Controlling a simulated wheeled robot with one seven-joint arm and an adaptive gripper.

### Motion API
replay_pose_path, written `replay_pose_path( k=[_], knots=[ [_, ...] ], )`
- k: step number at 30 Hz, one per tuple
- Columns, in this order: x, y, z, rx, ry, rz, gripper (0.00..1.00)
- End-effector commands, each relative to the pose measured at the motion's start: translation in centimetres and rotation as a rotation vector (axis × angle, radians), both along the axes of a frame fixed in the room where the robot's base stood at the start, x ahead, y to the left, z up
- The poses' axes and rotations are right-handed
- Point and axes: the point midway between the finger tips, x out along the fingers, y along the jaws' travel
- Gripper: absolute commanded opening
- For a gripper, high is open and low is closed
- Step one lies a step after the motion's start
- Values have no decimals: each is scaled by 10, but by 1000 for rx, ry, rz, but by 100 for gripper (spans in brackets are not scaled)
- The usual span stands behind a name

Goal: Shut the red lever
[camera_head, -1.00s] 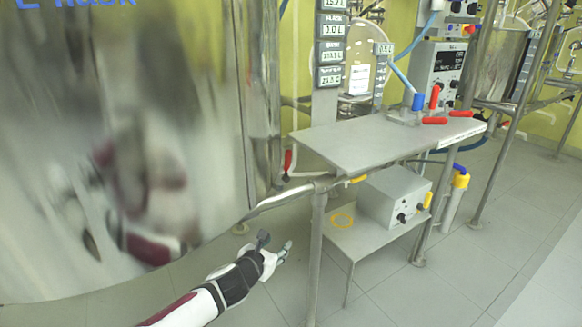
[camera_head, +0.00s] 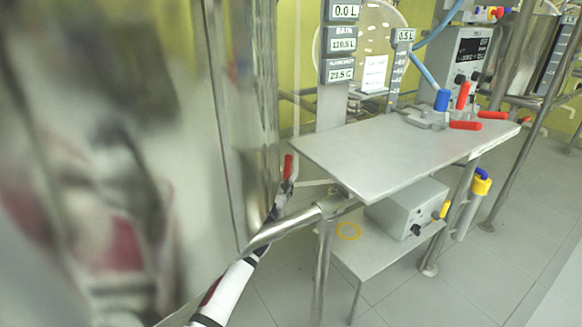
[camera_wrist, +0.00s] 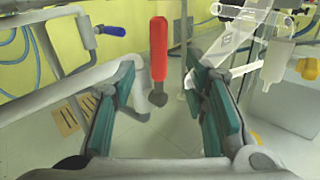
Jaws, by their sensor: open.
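A red lever (camera_head: 288,167) stands upright beside the shiny steel vessel, left of the table, in the head view. In the wrist view the red lever (camera_wrist: 158,48) hangs between and beyond my open fingers, its handle vertical and its grey metal end at the bottom. My gripper (camera_wrist: 160,75) is open and empty, its green-padded fingers on either side of the lever, with gaps visible on both sides. In the head view my gripper (camera_head: 284,197) is just below the lever, partly hidden behind the steel rail.
The steel vessel (camera_head: 235,120) fills the left side. The grey table (camera_head: 390,150) holds other red levers (camera_head: 465,125) and a blue one (camera_head: 442,99). A grey box (camera_head: 408,205) sits on the lower shelf.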

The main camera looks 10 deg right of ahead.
Motion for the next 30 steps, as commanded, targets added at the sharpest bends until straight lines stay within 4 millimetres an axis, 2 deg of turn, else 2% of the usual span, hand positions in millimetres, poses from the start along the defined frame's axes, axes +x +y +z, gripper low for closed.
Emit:
replay_pose_path(
  k=[9, 15, 21, 30],
  knots=[
    [52, -28, -2, 1, 1, -3, 40],
    [77, -41, -2, 1, 1, -3, 40],
    [88, -46, 0, 0, 0, -2, 40],
    [89, -46, 0, -1, 1, -2, 40]
  ],
)
